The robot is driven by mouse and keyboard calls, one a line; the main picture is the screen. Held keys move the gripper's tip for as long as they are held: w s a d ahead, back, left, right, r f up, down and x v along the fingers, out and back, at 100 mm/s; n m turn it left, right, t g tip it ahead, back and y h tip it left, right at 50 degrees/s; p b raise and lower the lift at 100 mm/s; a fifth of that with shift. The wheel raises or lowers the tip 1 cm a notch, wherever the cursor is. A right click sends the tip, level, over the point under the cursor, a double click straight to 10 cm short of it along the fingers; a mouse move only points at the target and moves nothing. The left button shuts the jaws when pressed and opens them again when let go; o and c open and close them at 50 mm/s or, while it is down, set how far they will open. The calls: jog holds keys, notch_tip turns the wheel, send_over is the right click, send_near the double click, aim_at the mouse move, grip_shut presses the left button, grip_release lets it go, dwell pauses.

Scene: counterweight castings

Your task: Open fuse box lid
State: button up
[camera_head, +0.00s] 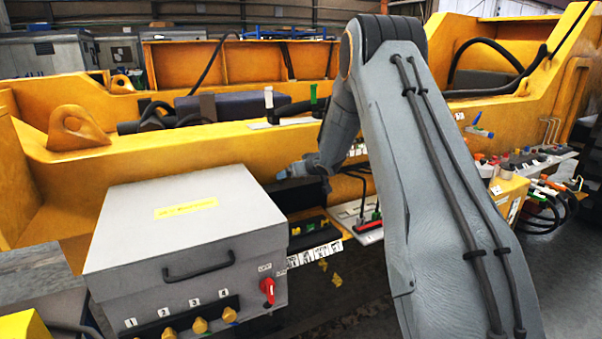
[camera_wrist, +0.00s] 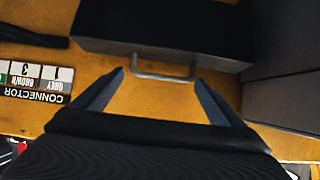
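In the wrist view, a dark box (camera_wrist: 150,25) with a pale metal bar handle (camera_wrist: 163,76) is in front of my gripper (camera_wrist: 160,82). My gripper is open, with its two fingertips on either side of the handle; whether they touch it I cannot tell. In the head view, the dark box (camera_head: 303,194) is fixed to the yellow frame, under my gripper (camera_head: 283,174), and its handle is hidden. No label names it as the fuse box. Its lid looks shut.
A large grey box (camera_head: 185,222) with a black handle, yellow label and several knobs stands at front left. A connector label strip (camera_wrist: 35,80) shows beside the dark box. Cables and panels line the yellow frame (camera_head: 235,145). Terminal gear (camera_head: 525,158) is at the right.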

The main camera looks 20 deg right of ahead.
jog(key=b+v, duration=0.2)
jog(key=v, duration=0.5)
jog(key=shift+s+r, duration=0.2)
jog(key=shift+s, duration=0.15)
dwell(0.4)
